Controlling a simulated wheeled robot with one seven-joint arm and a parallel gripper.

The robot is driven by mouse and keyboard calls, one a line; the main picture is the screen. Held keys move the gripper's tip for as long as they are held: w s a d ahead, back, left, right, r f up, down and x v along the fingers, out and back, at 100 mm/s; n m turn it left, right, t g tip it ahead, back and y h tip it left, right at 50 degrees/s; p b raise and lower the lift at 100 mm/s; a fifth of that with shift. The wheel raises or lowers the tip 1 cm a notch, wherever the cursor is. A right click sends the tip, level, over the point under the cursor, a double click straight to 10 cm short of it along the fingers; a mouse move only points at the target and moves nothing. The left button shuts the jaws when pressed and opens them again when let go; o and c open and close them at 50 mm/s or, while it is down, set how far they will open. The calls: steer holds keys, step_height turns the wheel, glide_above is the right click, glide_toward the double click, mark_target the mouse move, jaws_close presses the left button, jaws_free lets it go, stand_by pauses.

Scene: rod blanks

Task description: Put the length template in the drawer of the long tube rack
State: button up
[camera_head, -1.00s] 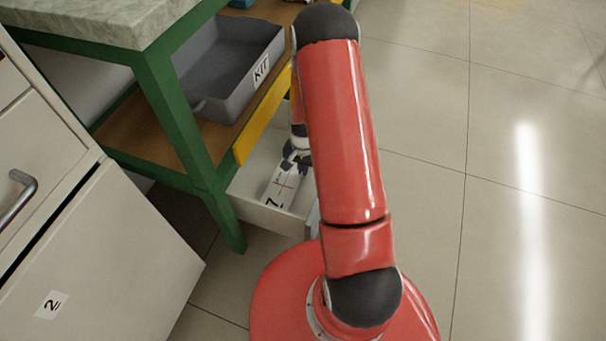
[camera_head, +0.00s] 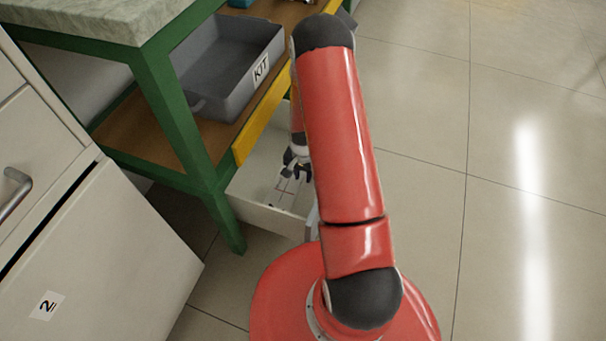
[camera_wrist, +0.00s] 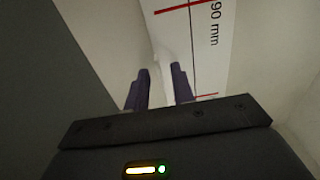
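The length template is a white strip with red lines and black print. It is inside the open drawer (camera_head: 262,213) under the rack, and part of the template (camera_head: 288,187) shows below my gripper. In the wrist view the template (camera_wrist: 215,45) shows its "90 mm" mark, beyond and beside the right finger. My gripper (camera_head: 294,160) is over the drawer, partly hidden by my arm. In the wrist view my gripper (camera_wrist: 160,82) has its two dark fingers apart, with no object clearly clamped between them. The template's far end is out of view.
A grey bin labelled KIT (camera_head: 225,75) sits on the wooden shelf above the drawer. A green rack leg (camera_head: 180,120) stands left of the drawer. A pale cabinet (camera_head: 100,255) marked 2 is at the left. The floor at right is clear.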

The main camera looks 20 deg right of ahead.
steer(key=s+a+r+n+t+p, duration=0.1)
steer(key=s+a+r+n, duration=0.15)
steer(key=r, duration=1.35)
steer(key=s+a+r+n+t+p, duration=0.1)
steer(key=s+a+r, duration=0.15)
steer(key=r, duration=1.45)
steer(key=s+a+r+n+t, duration=0.1)
steer(key=s+a+r+n, duration=0.1)
steer(key=s+r, duration=0.4)
steer(key=s+a+r+n+t, duration=0.2)
steer(key=s+r, duration=0.4)
steer(key=s, duration=0.4)
steer(key=shift+s+a+r+n+t, duration=0.15)
steer(key=shift+a+n+t, duration=0.15)
steer(key=shift+a+n, duration=0.35)
steer(key=shift+d, duration=0.1)
